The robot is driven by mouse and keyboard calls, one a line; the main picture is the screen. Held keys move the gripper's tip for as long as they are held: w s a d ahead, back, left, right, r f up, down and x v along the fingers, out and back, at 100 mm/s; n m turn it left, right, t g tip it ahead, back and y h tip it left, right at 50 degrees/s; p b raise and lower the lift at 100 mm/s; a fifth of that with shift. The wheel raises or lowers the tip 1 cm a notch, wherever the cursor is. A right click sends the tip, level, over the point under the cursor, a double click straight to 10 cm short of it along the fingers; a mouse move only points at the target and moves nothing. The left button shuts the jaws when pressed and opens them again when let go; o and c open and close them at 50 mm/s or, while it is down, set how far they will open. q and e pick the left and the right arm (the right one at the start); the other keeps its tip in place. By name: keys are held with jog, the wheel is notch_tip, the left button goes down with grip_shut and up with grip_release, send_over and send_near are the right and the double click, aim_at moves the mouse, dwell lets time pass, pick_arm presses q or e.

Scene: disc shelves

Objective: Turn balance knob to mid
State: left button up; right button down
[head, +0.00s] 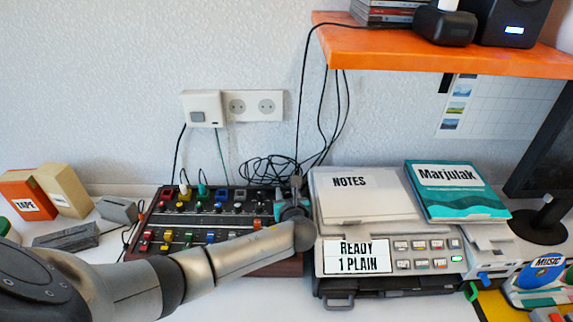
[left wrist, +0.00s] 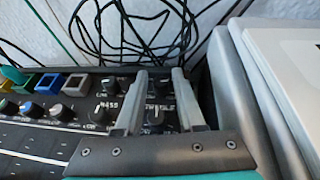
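The mixer (head: 205,226) is a dark panel with red sides, set with coloured buttons, sliders and several knobs. My left gripper (head: 294,196) is over its right end, partly hidden by my own arm in the head view. In the left wrist view the two grey fingers of my left gripper (left wrist: 160,76) are apart, pointing at the panel's far right part. A dark knob (left wrist: 155,117) with a white mark shows between them; contact cannot be told. Another knob (left wrist: 98,115) is left of the fingers, near the label BASS. I cannot read which knob is balance. My right gripper is not in view.
A grey printer (head: 388,245) with a NOTES binder (head: 362,205) and a teal book (head: 457,192) stands close on the right. Black cables (left wrist: 125,30) lie behind the panel. An orange shelf (head: 440,49) hangs above right.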

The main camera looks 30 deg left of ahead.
pick_arm(q)
notch_tip(320, 180, up, 19)
jog(key=p, duration=0.6)
jog(key=shift+p, duration=0.4)
jog(key=s+d+f+m+h, duration=0.1)
jog(key=s+f, duration=0.3)
jog(key=s+d+f+m+t+h, duration=0.1)
jog(key=s+f+m+h, duration=0.1)
jog(key=s+f, duration=0.3)
jog(key=s+d+f+m+t+h+b, duration=0.1)
jog(key=s+f, duration=0.3)
jog(key=f, duration=0.1)
jog(key=shift+s+d+h, duration=0.2)
jog(key=shift+s+h, duration=0.1)
jog(key=shift+w+f+m, duration=0.1)
jog(key=shift+m, duration=0.2)
jog(key=b+x, duration=0.5)
jog(key=x, duration=1)
jog(key=shift+d, duration=0.1)
jog(key=shift+r, duration=0.25)
